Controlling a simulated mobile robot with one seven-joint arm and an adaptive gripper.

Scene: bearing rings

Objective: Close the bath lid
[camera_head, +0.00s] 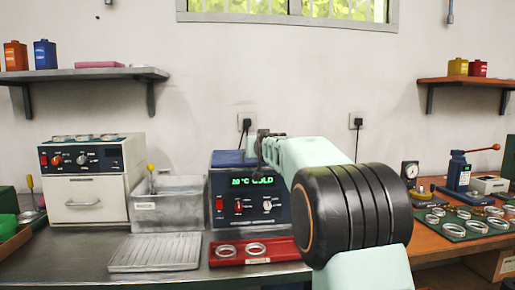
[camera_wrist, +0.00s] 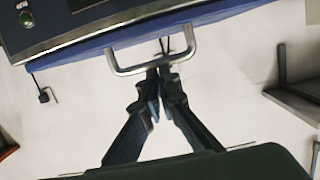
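The bath (camera_head: 238,213) is a dark blue box with a green display reading a temperature and "COLD", on the steel bench. Its blue lid (camera_head: 229,158) shows as a low slab on top, partly hidden by my arm; its exact angle is hard to tell. In the wrist view the lid's blue edge (camera_wrist: 210,22) carries a metal handle (camera_wrist: 188,45). My gripper (camera_wrist: 158,73) has its fingers together at the handle's bar; whether they grip the bar is unclear. In the head view my gripper (camera_head: 262,150) is small beside the lid, at its right.
A metal basin (camera_head: 165,212) and a white drawer unit (camera_head: 95,205) stand left of the bath. A red tray (camera_head: 278,257) with two rings and a ribbed plate (camera_head: 155,252) lie in front. A wooden bench (camera_head: 450,247) with several rings is at right.

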